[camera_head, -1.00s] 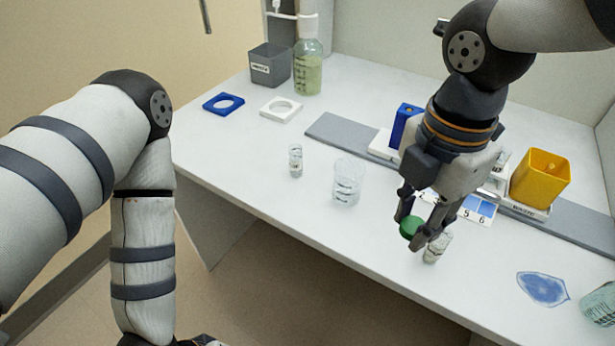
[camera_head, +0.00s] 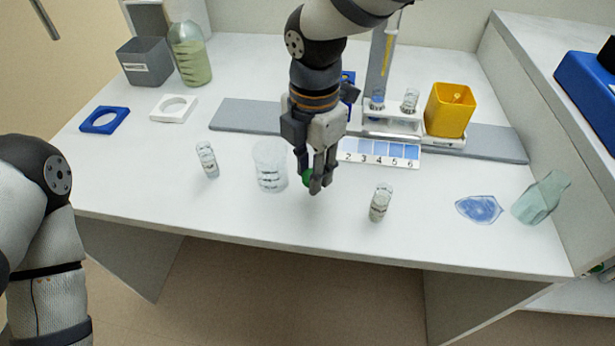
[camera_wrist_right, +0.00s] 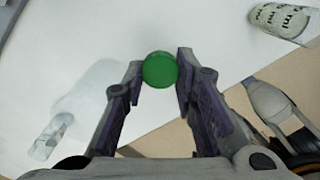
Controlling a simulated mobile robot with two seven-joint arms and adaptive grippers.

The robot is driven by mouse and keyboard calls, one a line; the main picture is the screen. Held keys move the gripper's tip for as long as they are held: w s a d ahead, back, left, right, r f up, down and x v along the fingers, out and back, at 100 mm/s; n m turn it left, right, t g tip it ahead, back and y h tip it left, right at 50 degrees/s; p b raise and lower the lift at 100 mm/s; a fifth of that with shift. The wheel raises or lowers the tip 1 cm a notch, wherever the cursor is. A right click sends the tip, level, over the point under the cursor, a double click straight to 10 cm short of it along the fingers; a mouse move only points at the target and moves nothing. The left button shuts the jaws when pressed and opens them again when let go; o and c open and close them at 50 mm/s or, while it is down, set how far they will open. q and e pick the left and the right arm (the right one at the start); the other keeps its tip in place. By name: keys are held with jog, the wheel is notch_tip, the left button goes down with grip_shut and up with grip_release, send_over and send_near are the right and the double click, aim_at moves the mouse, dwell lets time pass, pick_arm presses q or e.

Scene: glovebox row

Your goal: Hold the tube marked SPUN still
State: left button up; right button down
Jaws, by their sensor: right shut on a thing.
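My right gripper (camera_head: 318,184) is shut on a round green piece (camera_head: 307,178), cap-like in shape, above the white bench. In the right wrist view the green piece (camera_wrist_right: 160,70) sits between the fingertips (camera_wrist_right: 160,72). A small clear tube (camera_head: 380,202) with pale contents stands on the bench to the right of the gripper, apart from it. Another small clear tube (camera_head: 207,160) stands further left. I cannot read SPUN on either tube. My left arm is at the left edge; its gripper is out of view.
A clear beaker (camera_head: 269,166) stands just left of the right gripper. Behind are a numbered strip (camera_head: 380,152), a rack (camera_head: 392,121) and a yellow bin (camera_head: 450,109). A blue spill-like patch (camera_head: 479,209) and a tipped pale green vessel (camera_head: 541,198) lie at right. The front edge is near.

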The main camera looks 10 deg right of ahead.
aim_at(310, 172)
jog(key=shift+w+a+f, duration=0.1)
jog(key=shift+w+f, duration=0.1)
jog(key=shift+f, duration=0.75)
jog(key=shift+w+f, duration=0.2)
jog(key=shift+f, duration=0.7)
jog(key=shift+f, duration=0.2)
jog(key=c, duration=1.3)
grip_release()
jog(key=shift+r, duration=0.1)
